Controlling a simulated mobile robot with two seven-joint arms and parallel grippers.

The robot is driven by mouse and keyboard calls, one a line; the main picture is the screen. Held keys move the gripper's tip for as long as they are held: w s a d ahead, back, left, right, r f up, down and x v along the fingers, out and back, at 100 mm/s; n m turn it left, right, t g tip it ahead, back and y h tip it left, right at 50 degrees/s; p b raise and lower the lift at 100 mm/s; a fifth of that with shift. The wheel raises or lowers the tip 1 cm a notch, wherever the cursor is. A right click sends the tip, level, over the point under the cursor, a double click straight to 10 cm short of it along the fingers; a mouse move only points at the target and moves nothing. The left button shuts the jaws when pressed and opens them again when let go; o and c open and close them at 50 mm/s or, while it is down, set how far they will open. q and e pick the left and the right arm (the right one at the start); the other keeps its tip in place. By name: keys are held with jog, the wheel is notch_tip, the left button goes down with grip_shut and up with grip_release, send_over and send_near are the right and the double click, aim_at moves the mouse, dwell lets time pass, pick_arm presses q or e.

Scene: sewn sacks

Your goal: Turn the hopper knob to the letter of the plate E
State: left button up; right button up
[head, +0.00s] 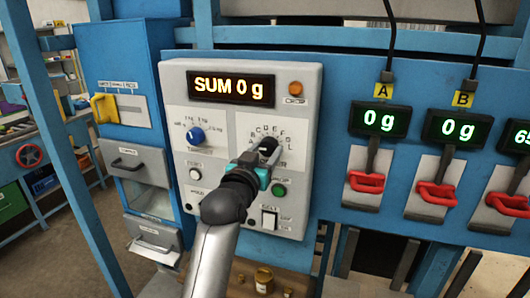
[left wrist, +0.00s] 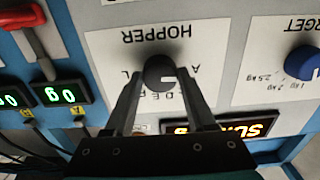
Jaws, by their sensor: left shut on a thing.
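The hopper knob (head: 269,145) is a dark round knob on the grey control panel (head: 306,110), in the middle of a ring of small letters. In the left wrist view the hopper knob (left wrist: 159,70) sits below the upside-down word HOPPER, with letters partly hidden around it. My left gripper (head: 259,157) is at the panel; in the left wrist view its two fingers (left wrist: 160,80) are shut on the knob's sides. I cannot make out which letter the knob points to. Yellow plates A (head: 384,91) and B (head: 463,99) show; I see no plate E.
A blue target knob (head: 196,136), a lit display (head: 231,87) reading SUM 0 g and several buttons surround my gripper. Red handles (head: 367,182) hang under green displays at the right. A yellow lever (head: 105,108) is at the left.

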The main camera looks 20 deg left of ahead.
pick_arm(q)
grip_shut()
jog(key=m, duration=1.4)
jog(key=shift+m, duration=0.4)
jog(key=m, duration=0.4)
jog(key=shift+m, duration=0.4)
